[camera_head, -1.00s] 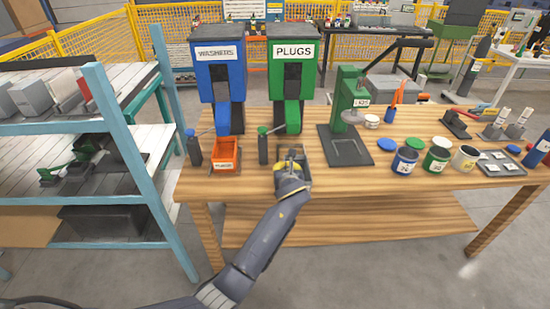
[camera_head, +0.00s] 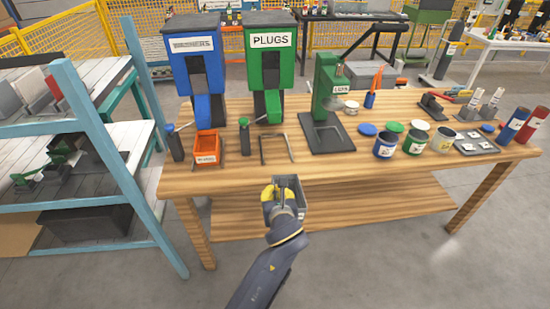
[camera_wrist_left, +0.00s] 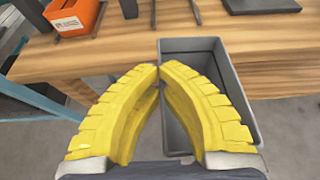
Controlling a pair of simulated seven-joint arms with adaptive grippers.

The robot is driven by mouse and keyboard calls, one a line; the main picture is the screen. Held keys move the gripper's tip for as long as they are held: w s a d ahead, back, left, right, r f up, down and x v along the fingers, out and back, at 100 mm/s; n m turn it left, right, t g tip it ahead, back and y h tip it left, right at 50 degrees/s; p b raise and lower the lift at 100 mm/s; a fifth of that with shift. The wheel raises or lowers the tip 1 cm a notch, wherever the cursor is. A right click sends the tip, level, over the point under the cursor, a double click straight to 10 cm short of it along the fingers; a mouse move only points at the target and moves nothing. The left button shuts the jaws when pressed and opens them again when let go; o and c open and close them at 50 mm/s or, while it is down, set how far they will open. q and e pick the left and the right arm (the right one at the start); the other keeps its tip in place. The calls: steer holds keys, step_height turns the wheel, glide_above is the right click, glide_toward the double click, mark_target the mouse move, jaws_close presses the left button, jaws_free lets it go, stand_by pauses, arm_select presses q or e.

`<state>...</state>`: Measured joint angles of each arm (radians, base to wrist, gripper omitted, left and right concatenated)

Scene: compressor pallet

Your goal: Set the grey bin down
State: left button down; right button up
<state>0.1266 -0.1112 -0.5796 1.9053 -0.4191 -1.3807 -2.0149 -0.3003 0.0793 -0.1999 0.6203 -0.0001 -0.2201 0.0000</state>
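The grey bin (camera_head: 299,198) is held in the air just in front of the table's front edge, below the PLUGS dispenser (camera_head: 271,62). In the left wrist view the bin (camera_wrist_left: 193,55) looks open at the top and empty where I can see inside. My left gripper (camera_head: 277,190) has its yellow fingers closed on the bin's near-left wall. In the left wrist view the fingertips (camera_wrist_left: 158,69) meet at that wall, and the fingers hide part of the bin. My right gripper is not in view.
An empty dark U-shaped frame (camera_head: 263,150) lies on the wooden table (camera_head: 350,171) under the PLUGS dispenser. An orange bin (camera_head: 207,149) sits left of it, and a green press (camera_head: 326,100) stands right. A blue-framed shelf (camera_head: 107,160) stands left. Open floor lies in front.

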arm_select(q)
steer(key=shift+s+f, duration=0.25)
steer(key=shift+s, duration=0.2)
steer(key=s+a+r+m+h, duration=0.2)
steer(key=s+a+r, duration=0.1)
steer(key=a+r, duration=1)
steer(key=a, duration=0.3)
steer(key=shift+s+a+r+h, duration=0.15)
steer(key=shift+s+r+h, duration=0.1)
steer(key=shift+r+h, duration=0.15)
